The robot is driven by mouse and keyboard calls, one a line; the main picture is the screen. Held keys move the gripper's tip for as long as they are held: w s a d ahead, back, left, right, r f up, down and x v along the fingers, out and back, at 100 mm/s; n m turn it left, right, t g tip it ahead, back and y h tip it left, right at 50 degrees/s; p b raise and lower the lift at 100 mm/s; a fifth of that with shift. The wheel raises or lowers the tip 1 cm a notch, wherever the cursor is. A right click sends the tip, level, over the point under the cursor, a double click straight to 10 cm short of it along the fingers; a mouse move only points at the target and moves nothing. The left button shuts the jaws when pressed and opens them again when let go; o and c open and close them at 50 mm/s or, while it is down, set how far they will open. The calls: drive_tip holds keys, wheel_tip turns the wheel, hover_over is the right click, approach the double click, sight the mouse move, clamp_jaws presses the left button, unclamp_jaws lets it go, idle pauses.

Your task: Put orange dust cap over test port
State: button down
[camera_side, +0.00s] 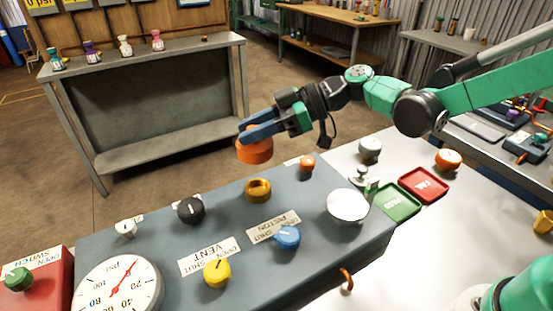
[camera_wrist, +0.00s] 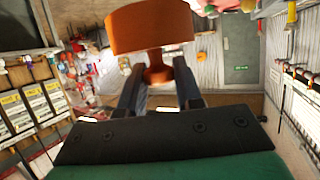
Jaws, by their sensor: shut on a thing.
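My gripper (camera_side: 262,134) has blue fingers shut on the orange dust cap (camera_side: 254,152) and holds it above the grey-blue panel. In the wrist view the cap (camera_wrist: 150,28) shows its wide round body beyond the gripper (camera_wrist: 160,80), with its narrower stem between the fingers. A brass ring-shaped fitting (camera_side: 258,190), which looks like the test port, stands open on the panel below the cap. The cap is clear of the ring, slightly behind and above it in the side view. The cap's open side is hidden in the side view.
A small orange knob (camera_side: 307,163), a black knob (camera_side: 190,209), a blue knob (camera_side: 288,237), a yellow knob (camera_side: 217,273) and a white round dish (camera_side: 347,206) surround the ring. A pressure gauge (camera_side: 118,287) is at front left. Green (camera_side: 397,203) and red (camera_side: 424,185) trays lie right.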

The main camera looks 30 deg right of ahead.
drive_tip(key=shift+f, duration=3.15)
drive_tip(key=shift+f, duration=0.1)
drive_tip(key=shift+f, duration=0.35)
drive_tip(key=shift+f, duration=0.1)
drive_tip(key=c, duration=0.6)
unclamp_jaws()
